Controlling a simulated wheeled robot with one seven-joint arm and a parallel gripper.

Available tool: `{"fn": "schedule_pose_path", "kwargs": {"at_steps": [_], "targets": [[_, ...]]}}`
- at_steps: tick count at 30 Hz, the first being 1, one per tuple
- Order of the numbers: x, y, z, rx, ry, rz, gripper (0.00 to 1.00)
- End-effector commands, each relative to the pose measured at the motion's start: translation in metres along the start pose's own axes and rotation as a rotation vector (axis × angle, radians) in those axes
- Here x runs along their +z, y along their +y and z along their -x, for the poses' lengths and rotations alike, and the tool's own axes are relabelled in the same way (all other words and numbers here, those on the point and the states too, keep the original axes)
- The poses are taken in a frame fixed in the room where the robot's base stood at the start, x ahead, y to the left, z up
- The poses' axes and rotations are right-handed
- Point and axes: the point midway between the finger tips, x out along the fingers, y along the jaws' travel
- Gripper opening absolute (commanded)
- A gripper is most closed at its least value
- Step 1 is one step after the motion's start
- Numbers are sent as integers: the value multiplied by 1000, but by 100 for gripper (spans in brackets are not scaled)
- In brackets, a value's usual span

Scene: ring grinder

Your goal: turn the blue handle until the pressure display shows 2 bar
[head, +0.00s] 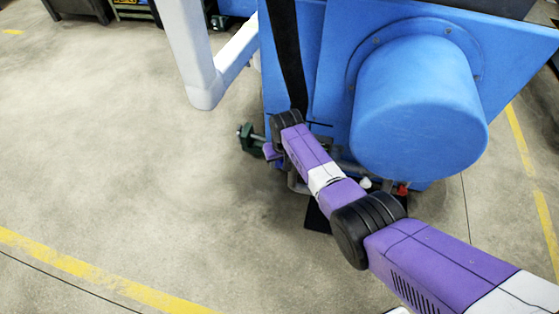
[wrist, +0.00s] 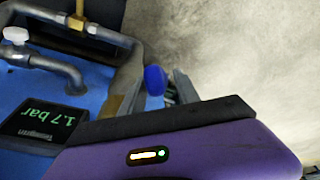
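The pressure display (wrist: 42,122) is a dark panel with green digits in the wrist view. It reads 1.7 bar and appears turned sideways to upside down. The blue handle (wrist: 155,80) shows as a rounded blue end between the two fingers of my gripper (wrist: 153,92). The fingers stand apart, one on each side of the handle, with a narrow gap seen on the right side. Contact with the handle cannot be made out. In the head view my arm hides the handle and display; the gripper's fingers are not clear there.
Grey pipes (wrist: 70,65) with a white knob (wrist: 15,35) and a brass fitting (wrist: 77,20) run beside the display. A large blue machine with a round housing (head: 415,105) stands at right in the head view. The floor (head: 110,170) at left is clear.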

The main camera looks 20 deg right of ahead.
Motion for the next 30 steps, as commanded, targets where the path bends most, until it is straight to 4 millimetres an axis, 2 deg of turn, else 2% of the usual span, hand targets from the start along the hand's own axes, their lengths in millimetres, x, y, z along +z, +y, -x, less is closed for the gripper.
{"fn": "schedule_pose_path", "kwargs": {"at_steps": [5,12,16,27,28,30], "targets": [[-1,0,20,0,2,0,38],[-1,0,58,0,2,0,38],[-1,0,71,0,2,0,38],[0,0,77,0,0,0,38],[0,0,77,0,0,0,36],[0,0,77,1,1,2,22]]}}
